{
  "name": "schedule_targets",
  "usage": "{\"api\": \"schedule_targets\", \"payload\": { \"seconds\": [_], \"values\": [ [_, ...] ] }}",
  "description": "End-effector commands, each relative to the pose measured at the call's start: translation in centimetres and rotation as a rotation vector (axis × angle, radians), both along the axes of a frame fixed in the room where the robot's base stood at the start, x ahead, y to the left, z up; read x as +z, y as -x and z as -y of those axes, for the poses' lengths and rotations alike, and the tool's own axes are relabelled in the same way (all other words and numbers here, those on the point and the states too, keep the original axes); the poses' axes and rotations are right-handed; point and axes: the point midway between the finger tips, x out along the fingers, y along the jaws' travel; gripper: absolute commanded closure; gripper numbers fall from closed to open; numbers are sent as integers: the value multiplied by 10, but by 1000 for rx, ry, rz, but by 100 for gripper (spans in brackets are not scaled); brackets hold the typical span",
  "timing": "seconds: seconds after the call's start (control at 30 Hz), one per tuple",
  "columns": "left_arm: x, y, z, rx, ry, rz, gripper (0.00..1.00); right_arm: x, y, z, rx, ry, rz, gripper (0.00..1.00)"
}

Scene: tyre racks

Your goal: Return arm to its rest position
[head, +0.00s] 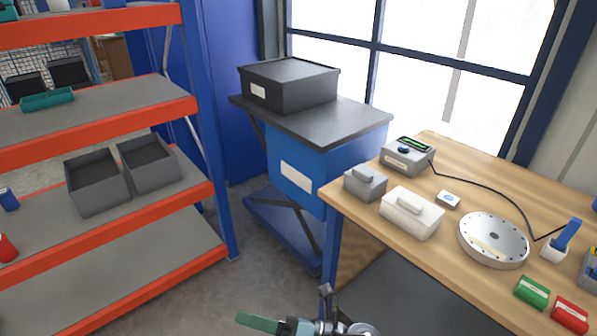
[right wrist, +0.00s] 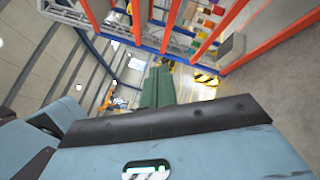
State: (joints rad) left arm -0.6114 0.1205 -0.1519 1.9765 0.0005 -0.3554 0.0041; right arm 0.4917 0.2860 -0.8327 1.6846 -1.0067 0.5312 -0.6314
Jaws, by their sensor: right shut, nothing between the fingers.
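My right gripper (head: 256,323) shows at the bottom edge of the head view, with green fingers pointing left. It is shut and holds nothing. It is over the floor, apart from the shelf rack and the workbench. In the right wrist view its green fingers (right wrist: 157,84) lie together beyond the dark edge of my wrist. Most of the right arm is cut off by the lower frame edge. My left gripper is not in view.
An orange and blue shelf rack (head: 130,269) with grey bins stands left. A blue cart (head: 335,125) bears a black box (head: 288,84). A wooden workbench (head: 345,195) on the right holds a round metal plate (head: 493,240) and several small boxes. Grey floor (head: 245,275) between is clear.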

Motion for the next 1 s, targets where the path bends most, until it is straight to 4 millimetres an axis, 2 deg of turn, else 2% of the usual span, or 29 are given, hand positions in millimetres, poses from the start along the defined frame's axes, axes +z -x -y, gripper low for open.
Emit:
{"api": "schedule_targets", "payload": {
  "seconds": [0.03,0.17,0.3,0.43,0.57,0.7,0.8,0.9,1.0],
  "values": [
    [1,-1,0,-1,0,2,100,-3,-1,9,-67,-69,-127,100],
    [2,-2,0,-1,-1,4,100,-19,-9,42,-243,-246,-462,100],
    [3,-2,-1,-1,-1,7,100,-54,-8,88,-436,-430,-818,100],
    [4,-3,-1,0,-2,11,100,-100,9,136,-620,-599,-1143,100],
    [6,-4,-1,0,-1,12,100,-150,45,185,-812,-770,-1452,100],
    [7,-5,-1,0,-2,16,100,-198,102,232,-1015,-948,-1742,100],
    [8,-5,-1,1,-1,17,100,-221,141,256,-1132,-1052,-1892,100],
    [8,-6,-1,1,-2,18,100,-235,171,271,-1216,-1126,-1992,100],
    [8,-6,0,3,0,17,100,-241,188,280,-1264,-1170,-2046,100]
  ]
}}
